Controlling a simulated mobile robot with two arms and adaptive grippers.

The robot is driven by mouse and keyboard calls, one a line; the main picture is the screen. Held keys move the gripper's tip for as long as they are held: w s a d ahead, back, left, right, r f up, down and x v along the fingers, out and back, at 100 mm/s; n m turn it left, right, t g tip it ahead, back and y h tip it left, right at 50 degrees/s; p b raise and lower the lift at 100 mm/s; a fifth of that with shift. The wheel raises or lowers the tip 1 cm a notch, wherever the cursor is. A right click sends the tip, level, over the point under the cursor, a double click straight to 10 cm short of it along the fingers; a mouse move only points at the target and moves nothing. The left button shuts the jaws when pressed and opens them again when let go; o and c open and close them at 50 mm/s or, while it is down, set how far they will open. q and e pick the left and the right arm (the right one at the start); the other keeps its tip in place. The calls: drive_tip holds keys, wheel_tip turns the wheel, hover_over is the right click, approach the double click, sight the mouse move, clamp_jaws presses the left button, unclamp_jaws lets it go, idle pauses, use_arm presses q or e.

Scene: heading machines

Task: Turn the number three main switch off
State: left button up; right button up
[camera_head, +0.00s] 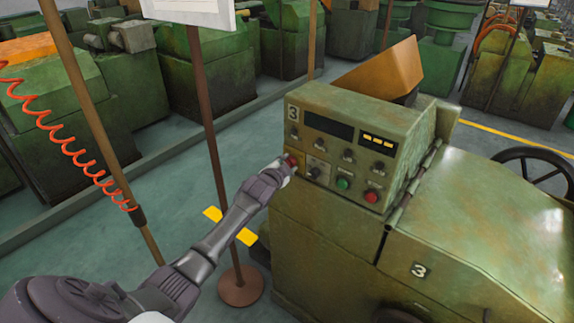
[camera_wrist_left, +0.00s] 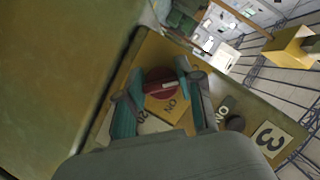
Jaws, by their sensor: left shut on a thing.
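The number three machine (camera_head: 330,235) is green, with a "3" plate (camera_head: 293,113) on its control box (camera_head: 345,140). The red main switch (camera_head: 291,158) sits at the left end of the panel's lower row. In the left wrist view the round red switch (camera_wrist_left: 160,83) is on a yellow plate with lettering reading "ON" upside down beside it. My left gripper (camera_head: 285,168) reaches the switch from the left. In the wrist view its teal fingers (camera_wrist_left: 160,92) are on either side of the knob, shut on it. The gripper partly hides the switch in the head view. My right gripper is not in view.
Beside the switch are a black selector knob (camera_head: 314,173), a green button (camera_head: 343,183) and a red button (camera_head: 371,196). A brown sign post (camera_head: 208,130) and a brown pole (camera_head: 95,125) with a red coiled cable (camera_head: 75,155) stand left, near my arm.

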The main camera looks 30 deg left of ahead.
use_arm(q)
drive_tip(key=o, duration=1.2)
drive_tip(key=shift+c, duration=0.2)
drive_tip(key=v, duration=1.2)
drive_tip(key=shift+f, duration=0.15)
